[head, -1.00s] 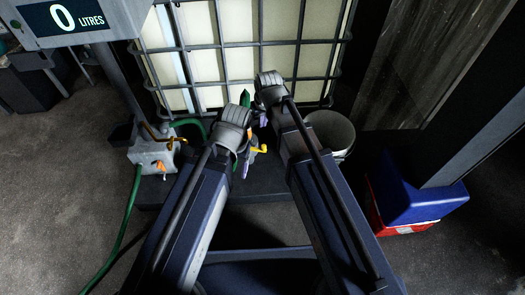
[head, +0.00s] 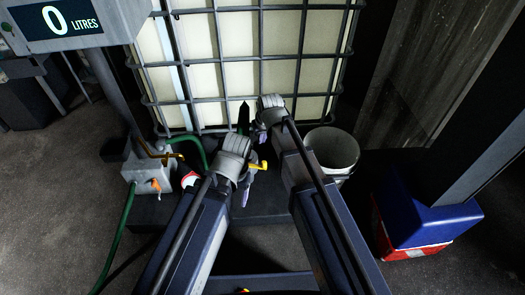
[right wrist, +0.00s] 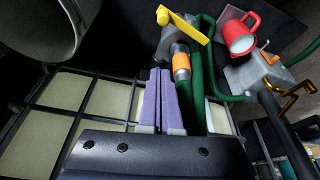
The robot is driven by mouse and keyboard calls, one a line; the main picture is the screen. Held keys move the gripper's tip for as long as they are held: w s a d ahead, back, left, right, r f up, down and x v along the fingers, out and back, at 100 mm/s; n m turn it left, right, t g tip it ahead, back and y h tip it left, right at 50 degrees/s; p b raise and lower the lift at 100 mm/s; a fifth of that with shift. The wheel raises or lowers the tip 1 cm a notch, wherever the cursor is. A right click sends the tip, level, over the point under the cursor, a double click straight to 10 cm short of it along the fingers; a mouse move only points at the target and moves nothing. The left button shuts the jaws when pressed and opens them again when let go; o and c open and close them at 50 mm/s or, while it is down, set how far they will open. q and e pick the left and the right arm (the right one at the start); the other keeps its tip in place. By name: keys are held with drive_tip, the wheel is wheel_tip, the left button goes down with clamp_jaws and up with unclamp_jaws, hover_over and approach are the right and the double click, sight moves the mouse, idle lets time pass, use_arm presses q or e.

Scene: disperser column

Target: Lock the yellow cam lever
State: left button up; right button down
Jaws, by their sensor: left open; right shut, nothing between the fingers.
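The yellow cam lever (head: 258,165) shows beside my left gripper in the head view. In the right wrist view the yellow lever (right wrist: 186,24) sits on a grey fitting (right wrist: 177,42) with an orange band (right wrist: 181,66) and a green hose. My right gripper (right wrist: 160,72) is shut with purple fingers together and empty, pointing toward the fitting, apart from the lever; in the head view it (head: 262,132) is above the lever. My left gripper (head: 245,190) is open, close to the lever; its wrist hides part of the fitting, and I cannot tell whether it touches.
The caged tote (head: 240,60) stands behind. A grey box (head: 143,172) with a brass handle and green hose is at left, a red jug (head: 187,177) beside it. A white bucket (head: 332,150) and a blue-red cooler (head: 425,220) are at right. Floor is bare at far left.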

drive_tip(key=d+b+x, duration=0.1)
drive_tip(key=b+x, duration=0.9)
drive_tip(key=x, duration=0.1)
drive_tip(key=s, duration=0.2)
drive_tip(key=s+r, duration=0.1)
drive_tip(key=s, duration=0.1)
drive_tip(key=shift+s+p, duration=0.1)
drive_tip(key=shift+p, duration=0.3)
